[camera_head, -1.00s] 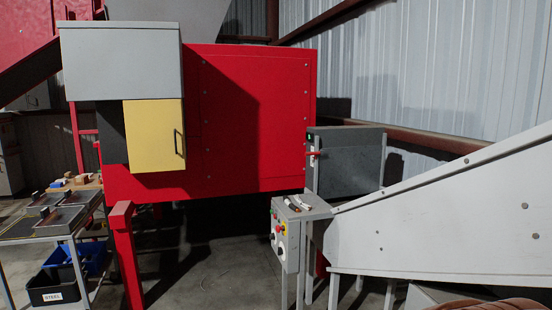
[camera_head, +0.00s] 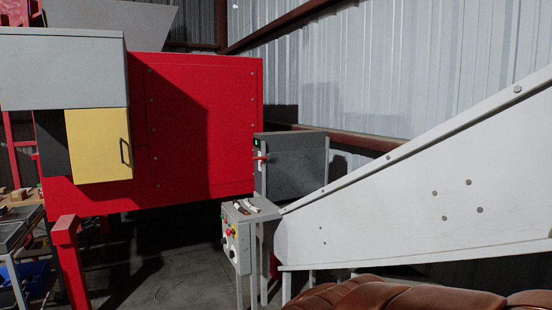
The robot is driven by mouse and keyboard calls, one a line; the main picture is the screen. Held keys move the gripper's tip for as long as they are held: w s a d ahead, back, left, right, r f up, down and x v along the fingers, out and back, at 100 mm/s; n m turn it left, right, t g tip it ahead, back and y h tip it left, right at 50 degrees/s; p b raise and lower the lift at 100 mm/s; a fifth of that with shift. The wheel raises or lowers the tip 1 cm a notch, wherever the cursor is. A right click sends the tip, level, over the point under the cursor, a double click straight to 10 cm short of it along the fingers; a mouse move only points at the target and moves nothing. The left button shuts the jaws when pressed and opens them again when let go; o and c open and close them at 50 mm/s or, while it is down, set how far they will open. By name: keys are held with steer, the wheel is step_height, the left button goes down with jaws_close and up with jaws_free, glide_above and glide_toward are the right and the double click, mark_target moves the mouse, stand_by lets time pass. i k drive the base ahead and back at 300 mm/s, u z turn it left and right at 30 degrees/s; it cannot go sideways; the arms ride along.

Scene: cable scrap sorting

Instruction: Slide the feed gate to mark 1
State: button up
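No part that I can be sure is the feed gate shows, and no mark 1 can be read. A large red machine (camera_head: 228,130) stands at the left and middle. On its left part is a yellow panel (camera_head: 90,147) with a dark upright handle (camera_head: 125,151), below a grey box-shaped cover (camera_head: 60,70). I cannot tell whether this panel is the feed gate. A grey hopper-like part (camera_head: 120,20) rises behind the machine's top. My gripper is not in view.
A control box (camera_head: 240,243) with buttons stands before a grey cabinet (camera_head: 297,167) with a red handle. A pale sloping chute (camera_head: 400,210) fills the right side. A brown leather-like object (camera_head: 400,296) lies at the bottom right. A red post (camera_head: 68,255) stands at the left.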

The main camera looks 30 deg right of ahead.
mark_target(290, 175)
steer(key=z, duration=0.5)
steer(key=i, duration=1.7)
steer(key=u, duration=0.55)
steer(key=i, duration=1.55)
steer(key=u, duration=0.9)
